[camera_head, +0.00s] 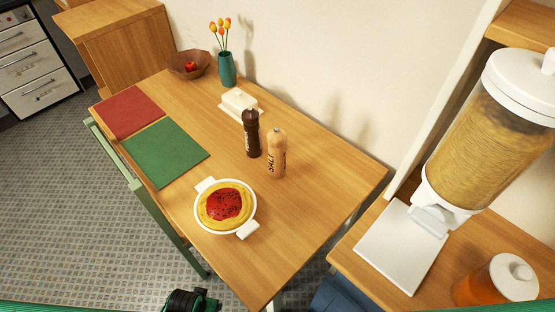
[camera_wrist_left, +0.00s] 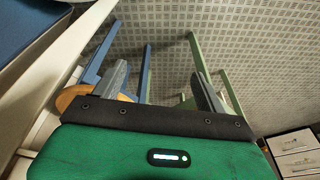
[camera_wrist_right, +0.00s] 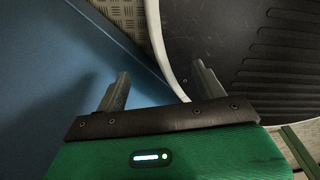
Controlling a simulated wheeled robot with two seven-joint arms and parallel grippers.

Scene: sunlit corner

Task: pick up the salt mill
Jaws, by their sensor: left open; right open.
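The salt mill (camera_head: 277,158) is a light wooden mill with dark lettering. It stands upright on the wooden table (camera_head: 310,200) in the head view, just right of a dark pepper mill (camera_head: 252,138). My left gripper (camera_wrist_left: 163,78) is open and empty in its wrist view, with chair legs and the tiled floor beyond it. My right gripper (camera_wrist_right: 160,80) is open and empty in its wrist view, facing a blue surface and a dark ribbed one. Neither wrist view shows the salt mill. A black and green part of mine shows at the head view's bottom edge.
A white dish of pasta with red sauce (camera_head: 243,231) stands in front of the mills. A butter dish (camera_head: 239,102), teal vase (camera_head: 227,70) and bowl (camera_head: 190,66) stand behind. Green (camera_head: 166,152) and red (camera_head: 128,112) mats lie left. A pasta dispenser (camera_head: 490,130) stands right.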

